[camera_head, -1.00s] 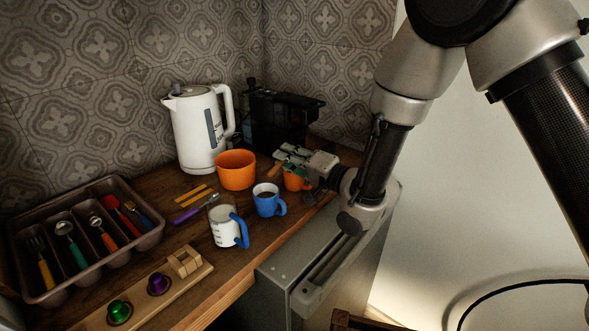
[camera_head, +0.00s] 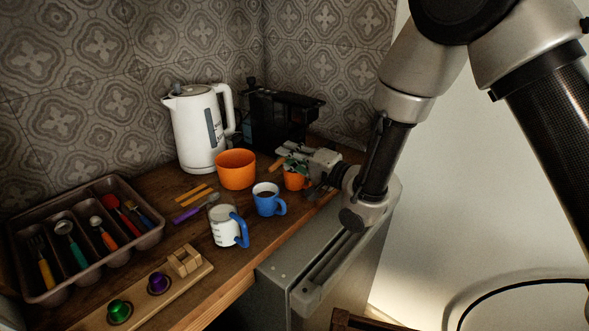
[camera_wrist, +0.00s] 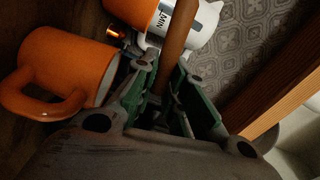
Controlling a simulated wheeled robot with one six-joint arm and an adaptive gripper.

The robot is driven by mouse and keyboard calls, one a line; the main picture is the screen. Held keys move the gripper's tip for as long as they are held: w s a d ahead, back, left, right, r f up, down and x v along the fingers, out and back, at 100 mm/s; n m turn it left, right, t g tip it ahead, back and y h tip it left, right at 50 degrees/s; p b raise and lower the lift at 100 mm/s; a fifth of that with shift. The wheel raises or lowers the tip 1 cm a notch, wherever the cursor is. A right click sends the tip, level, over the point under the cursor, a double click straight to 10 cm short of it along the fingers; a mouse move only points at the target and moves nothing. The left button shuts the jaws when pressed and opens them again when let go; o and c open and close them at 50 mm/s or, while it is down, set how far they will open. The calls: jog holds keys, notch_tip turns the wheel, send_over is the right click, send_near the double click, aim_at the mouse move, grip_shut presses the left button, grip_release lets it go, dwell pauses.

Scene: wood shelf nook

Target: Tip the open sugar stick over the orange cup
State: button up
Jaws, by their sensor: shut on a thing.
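The orange cup (camera_head: 294,181) stands on the wooden counter, partly hidden below my gripper in the head view. In the wrist view the cup (camera_wrist: 65,72) lies to the left of the jaws, with its handle toward the lower left. My gripper (camera_head: 290,163) is over the cup's far side and shut on a brown-orange sugar stick (camera_wrist: 177,35). In the wrist view the stick runs up from between the green-padded fingers (camera_wrist: 172,82). In the head view only a short end of the stick (camera_head: 276,165) shows left of the fingers. Its open end and any sugar cannot be made out.
An orange bowl (camera_head: 236,170), white kettle (camera_head: 196,130) and black machine (camera_head: 280,118) stand close behind. A blue mug (camera_head: 267,201) and white mug (camera_head: 224,229) stand in front. Two orange sticks (camera_head: 194,193) lie left, near a cutlery tray (camera_head: 151,238).

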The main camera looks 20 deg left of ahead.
jog(key=shift+w+d+r+m+p, duration=0.1)
jog(key=shift+r+m+p, duration=0.05)
jog(key=shift+m, duration=1.15)
jog(key=shift+w+r+m+p, duration=0.1)
jog(key=shift+m+p, duration=0.05)
jog(key=shift+m, duration=1.15)
dwell(1.2)
jog(key=shift+w+d+r+m+p, duration=0.1)
jog(key=shift+w+m+p, duration=0.1)
jog(key=shift+m, duration=1.1)
jog(key=shift+w+m+p, duration=0.1)
jog(key=shift+m+p, duration=0.1)
jog(key=shift+m, duration=1.1)
dwell(1.6)
